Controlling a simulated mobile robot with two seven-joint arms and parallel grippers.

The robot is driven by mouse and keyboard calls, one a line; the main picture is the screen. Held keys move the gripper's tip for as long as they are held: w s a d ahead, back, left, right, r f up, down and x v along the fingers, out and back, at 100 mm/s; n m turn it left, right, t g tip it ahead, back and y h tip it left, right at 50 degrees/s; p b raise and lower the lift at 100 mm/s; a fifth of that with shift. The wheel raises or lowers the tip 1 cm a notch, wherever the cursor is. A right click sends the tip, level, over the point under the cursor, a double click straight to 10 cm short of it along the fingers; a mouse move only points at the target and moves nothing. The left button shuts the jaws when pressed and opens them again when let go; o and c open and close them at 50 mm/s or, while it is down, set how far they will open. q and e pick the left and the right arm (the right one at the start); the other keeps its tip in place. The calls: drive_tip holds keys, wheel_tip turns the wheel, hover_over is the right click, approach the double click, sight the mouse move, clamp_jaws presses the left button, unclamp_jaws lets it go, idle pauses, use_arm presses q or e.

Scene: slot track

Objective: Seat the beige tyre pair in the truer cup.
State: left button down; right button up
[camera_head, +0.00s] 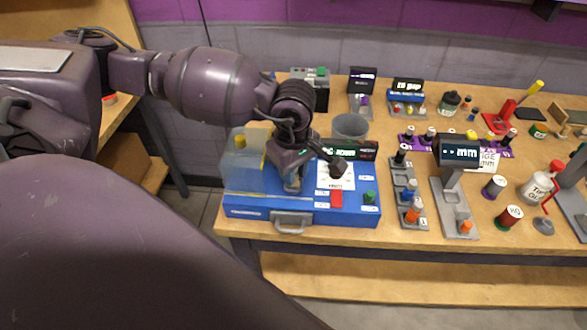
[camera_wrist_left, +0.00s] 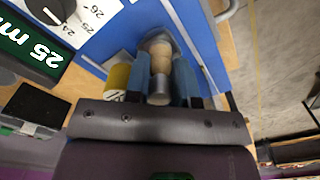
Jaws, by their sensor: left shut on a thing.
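The blue truer (camera_head: 262,212) stands at the left end of the bench, with a clear hood, a dial plate (camera_head: 337,178), a red button and a green knob on top. My left gripper (camera_head: 292,187) points down at its top, just right of the hood. In the left wrist view its two fingers (camera_wrist_left: 160,82) are shut on the beige tyre pair (camera_wrist_left: 161,60). The pair's far end is close to the truer's top. The cup is hidden behind the pair and fingers, so I cannot tell whether the pair sits in it. My right gripper is out of view.
The clear hood (camera_head: 243,172) stands close beside the left gripper, with a yellow cylinder (camera_wrist_left: 117,80) near the fingers. A grey beaker (camera_head: 349,126) stands behind the truer. Grey stands, a display post (camera_head: 459,152) and jars crowd the bench to the right.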

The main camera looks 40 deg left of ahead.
use_arm(q)
drive_tip(key=shift+f, duration=0.1)
drive_tip(key=c, duration=1.2)
unclamp_jaws()
drive_tip(key=shift+c, duration=0.2)
drive_tip(key=shift+r, duration=0.55)
wheel_tip(320, 180, up, 10)
drive_tip(key=shift+f, duration=0.1)
drive_tip(key=shift+r, duration=0.7)
